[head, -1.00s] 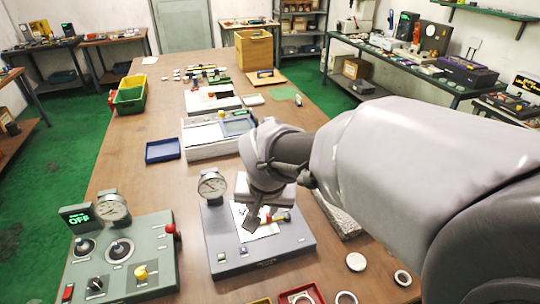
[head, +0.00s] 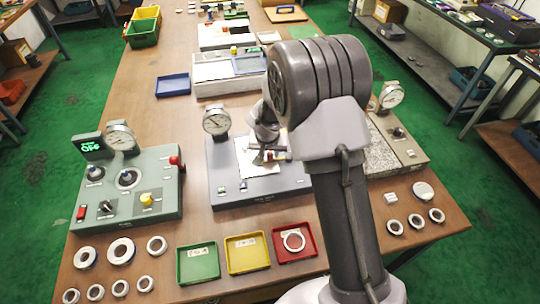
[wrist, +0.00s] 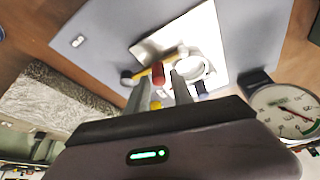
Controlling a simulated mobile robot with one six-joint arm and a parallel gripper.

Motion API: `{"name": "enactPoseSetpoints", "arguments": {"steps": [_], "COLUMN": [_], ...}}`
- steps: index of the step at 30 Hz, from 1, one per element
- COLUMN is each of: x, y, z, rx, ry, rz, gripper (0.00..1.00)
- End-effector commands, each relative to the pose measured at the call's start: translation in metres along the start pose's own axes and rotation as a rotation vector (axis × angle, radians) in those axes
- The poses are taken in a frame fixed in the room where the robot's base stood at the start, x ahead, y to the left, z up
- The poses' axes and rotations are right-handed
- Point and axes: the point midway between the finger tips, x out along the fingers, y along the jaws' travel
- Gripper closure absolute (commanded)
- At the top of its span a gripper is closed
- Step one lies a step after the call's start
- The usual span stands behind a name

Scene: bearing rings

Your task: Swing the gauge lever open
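The gauge fixture (head: 236,185) is a blue-grey block with a bright plate and a round dial (head: 215,121); the dial also shows at the right of the wrist view (wrist: 284,110). The gauge lever (wrist: 138,74) is a yellow bar with a black end and a red knob (wrist: 158,73), lying over the bright plate (wrist: 206,37). A pale ring (wrist: 206,72) is partly visible beside it. My gripper (wrist: 158,82) is above the plate, its two fingers apart, with the red knob showing between the tips. Whether a finger touches the knob I cannot tell. In the head view my arm partly hides the fixture.
A green control box (head: 150,205) with knobs stands left. Green (head: 198,278), yellow (head: 247,268) and red (head: 309,252) trays lie in front, the red one holding a ring. Several loose rings lie at both sides. A granite block (head: 381,160) and another gauge stand (head: 408,150) are right.

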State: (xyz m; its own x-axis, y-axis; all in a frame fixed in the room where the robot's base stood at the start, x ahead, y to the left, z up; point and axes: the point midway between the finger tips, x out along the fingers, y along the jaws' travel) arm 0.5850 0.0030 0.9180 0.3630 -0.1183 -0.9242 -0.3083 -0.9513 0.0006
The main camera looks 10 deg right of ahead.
Motion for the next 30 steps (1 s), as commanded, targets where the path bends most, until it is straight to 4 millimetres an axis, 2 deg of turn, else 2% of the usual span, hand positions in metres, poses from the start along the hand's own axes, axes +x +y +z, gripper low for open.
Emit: {"name": "enactPoseSetpoints", "arguments": {"steps": [4,13,18,30], "x": [0.0126,0.0143,0.0143,0.0141], "y": [0.0002,0.0001,0.0001,0.0001], "z": [0.0000,-0.0006,-0.0004,-0.0003], "rx": [0.000,0.000,0.000,0.001], "ry": [0.000,0.001,0.001,0.000], "rz": [0.000,-0.001,0.000,0.000], "gripper": [0.72,0.72,1.00,1.00]}}
